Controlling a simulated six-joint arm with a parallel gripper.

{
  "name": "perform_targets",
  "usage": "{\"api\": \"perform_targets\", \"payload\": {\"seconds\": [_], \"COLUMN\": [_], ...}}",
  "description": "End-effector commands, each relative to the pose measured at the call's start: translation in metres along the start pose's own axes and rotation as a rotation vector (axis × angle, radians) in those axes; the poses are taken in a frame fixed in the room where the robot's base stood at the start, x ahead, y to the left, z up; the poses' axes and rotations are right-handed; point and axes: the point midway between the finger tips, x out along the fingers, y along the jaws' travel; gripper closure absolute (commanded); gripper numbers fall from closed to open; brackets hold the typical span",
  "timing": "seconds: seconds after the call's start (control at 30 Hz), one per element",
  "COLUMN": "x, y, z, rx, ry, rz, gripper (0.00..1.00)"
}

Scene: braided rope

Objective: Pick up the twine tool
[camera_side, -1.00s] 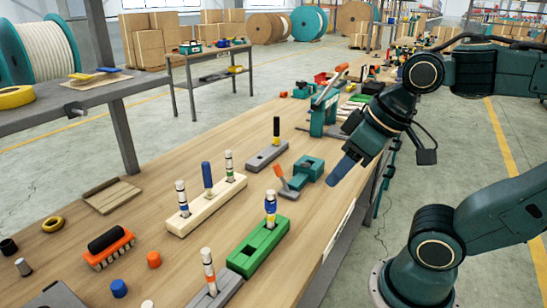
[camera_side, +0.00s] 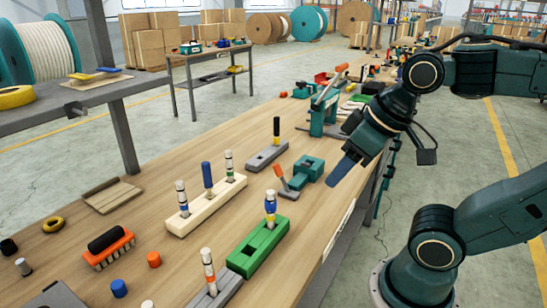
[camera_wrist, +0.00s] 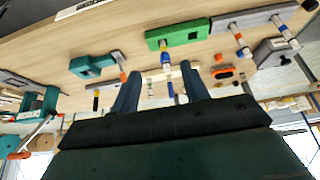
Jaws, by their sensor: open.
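Several upright tools stand in holders on the wooden bench; I cannot tell for sure which is the twine tool. A cream wooden block (camera_side: 206,208) holds a blue-and-white banded tool (camera_side: 182,198), a blue-handled tool (camera_side: 207,178) and a green-and-white banded tool (camera_side: 229,164). A green block (camera_side: 258,247) holds a blue, yellow and white tool (camera_side: 270,207). A grey block (camera_side: 216,290) holds an orange-and-white tool (camera_side: 208,268). My gripper (camera_side: 340,176) hangs above the bench's right edge, apart from all of them. In the wrist view its fingers (camera_wrist: 160,88) are spread and empty.
A teal clamp block (camera_side: 308,170) and an orange-handled lever (camera_side: 281,178) stand nearest my gripper. A grey block with a black-handled tool (camera_side: 277,130) lies behind. An orange brush (camera_side: 109,247) and small caps lie at the left.

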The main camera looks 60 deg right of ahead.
Motion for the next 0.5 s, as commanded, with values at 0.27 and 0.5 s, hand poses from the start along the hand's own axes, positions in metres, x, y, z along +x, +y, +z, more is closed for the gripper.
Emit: {"api": "perform_targets", "payload": {"seconds": [0.27, 0.5], "x": [-0.002, -0.006], "y": [0.000, 0.001], "z": [-0.007, -0.040], "rx": [0.024, 0.156], "ry": [-0.008, -0.052], "rz": [0.000, 0.005], "gripper": [0.55, 0.55]}}
